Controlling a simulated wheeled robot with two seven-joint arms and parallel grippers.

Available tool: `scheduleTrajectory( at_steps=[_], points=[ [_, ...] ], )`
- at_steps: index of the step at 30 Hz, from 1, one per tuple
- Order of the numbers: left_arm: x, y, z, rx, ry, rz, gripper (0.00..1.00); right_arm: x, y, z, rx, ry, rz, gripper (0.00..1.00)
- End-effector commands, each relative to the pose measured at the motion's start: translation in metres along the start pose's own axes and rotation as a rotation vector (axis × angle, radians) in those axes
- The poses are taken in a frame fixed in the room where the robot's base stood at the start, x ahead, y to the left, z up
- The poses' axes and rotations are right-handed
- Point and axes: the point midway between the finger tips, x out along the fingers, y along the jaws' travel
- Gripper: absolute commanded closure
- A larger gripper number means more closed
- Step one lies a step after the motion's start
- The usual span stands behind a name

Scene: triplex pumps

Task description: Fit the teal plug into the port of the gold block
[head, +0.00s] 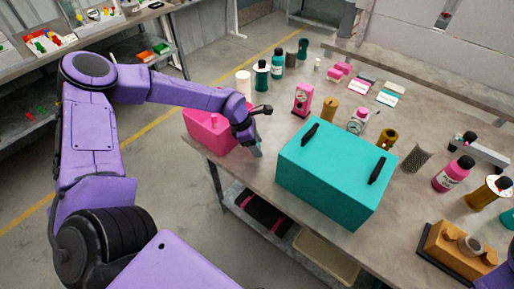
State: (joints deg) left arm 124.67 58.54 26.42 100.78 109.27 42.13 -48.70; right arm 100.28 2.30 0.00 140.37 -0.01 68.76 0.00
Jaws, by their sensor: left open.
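The gold block (453,254) sits on a dark base at the table's lower right, with round grey-brown fittings on its upper side. I cannot tell which opening is its port. I cannot single out the teal plug; small teal items include a piece at the right edge (507,219) and several bottle-like pieces at the back. My left gripper (257,151) is open beside the pink bin, left of the big teal box and far from the gold block. Nothing is clearly seen between its fingers. My right gripper is not in view.
The large teal box (335,175) with black handles fills the table's front middle. A pink bin (205,132) stands at the left corner. A mesh cup (415,158), pink bottle (452,174) and gold bottle (487,193) stand to the right.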

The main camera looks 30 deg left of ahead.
Motion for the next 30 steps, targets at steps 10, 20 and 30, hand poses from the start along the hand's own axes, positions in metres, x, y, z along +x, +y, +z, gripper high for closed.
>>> scheduleTrajectory(
  at_steps=[10,20,30],
  points=[
    [0.004,0.0,0.001,0.002,-0.001,0.0,0.74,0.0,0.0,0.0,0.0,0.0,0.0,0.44],
    [0.004,0.0,0.001,0.002,-0.001,0.0,1.0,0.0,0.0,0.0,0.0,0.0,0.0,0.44],
    [-0.035,0.002,0.019,0.003,-0.008,0.006,1.0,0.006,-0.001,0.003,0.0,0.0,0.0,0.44]
  ],
)
